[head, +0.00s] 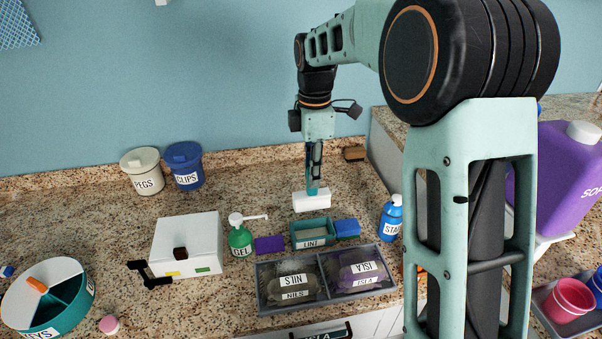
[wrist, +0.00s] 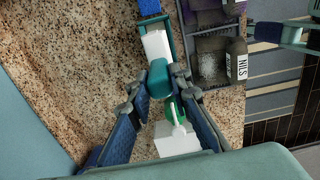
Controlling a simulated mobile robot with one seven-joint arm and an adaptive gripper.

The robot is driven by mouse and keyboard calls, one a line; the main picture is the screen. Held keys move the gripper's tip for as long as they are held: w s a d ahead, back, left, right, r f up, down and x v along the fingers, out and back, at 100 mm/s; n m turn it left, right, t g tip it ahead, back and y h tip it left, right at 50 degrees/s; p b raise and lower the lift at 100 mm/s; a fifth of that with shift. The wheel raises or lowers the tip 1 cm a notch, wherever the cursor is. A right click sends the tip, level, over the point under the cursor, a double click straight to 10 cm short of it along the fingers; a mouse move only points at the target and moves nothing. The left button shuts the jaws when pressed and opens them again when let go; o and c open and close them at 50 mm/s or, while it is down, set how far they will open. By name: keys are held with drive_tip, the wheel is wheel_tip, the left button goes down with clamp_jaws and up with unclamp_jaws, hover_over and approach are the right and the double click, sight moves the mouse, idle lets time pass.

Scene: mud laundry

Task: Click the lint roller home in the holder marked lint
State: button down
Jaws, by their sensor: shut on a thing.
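The lint roller, a white block-like head (head: 311,202) with a teal handle, is in my gripper (head: 313,183), which is shut on the handle. In the wrist view the teal handle (wrist: 158,76) lies between the fingertips (wrist: 163,84), with the white head beyond it. The holder marked LINT (head: 313,243) is a teal open-topped box; its inside looks empty. The roller shows just behind the holder in the head view, apart from it; its height above the counter is hard to tell. In the wrist view the roller partly hides the holder's teal rim (wrist: 168,36).
A blue box (head: 347,229) and purple block (head: 269,245) flank the holder. A grey tray (head: 268,296) with labelled bags lies in front. A green gel bottle (head: 239,238) and white box (head: 188,240) stand left, a blue bottle (head: 390,218) right. The counter behind is mostly clear.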

sight(313, 202)
drive_tip(key=shift+w+d+f, duration=0.2)
drive_tip(key=shift+d, duration=0.1)
wheel_tip(313, 202, down, 8)
drive_tip(key=b, duration=0.6)
drive_tip(key=shift+a+r+b, duration=0.1)
drive_tip(key=shift+r+b, duration=0.1)
drive_tip(key=shift+b, duration=0.15)
drive_tip(key=shift+f+b, duration=0.45)
drive_tip(key=shift+f, duration=0.5)
drive_tip(key=shift+f+b, duration=0.45)
drive_tip(key=shift+f, duration=0.5)
drive_tip(key=c, duration=1.7)
unclamp_jaws()
drive_tip(key=shift+r, duration=0.1)
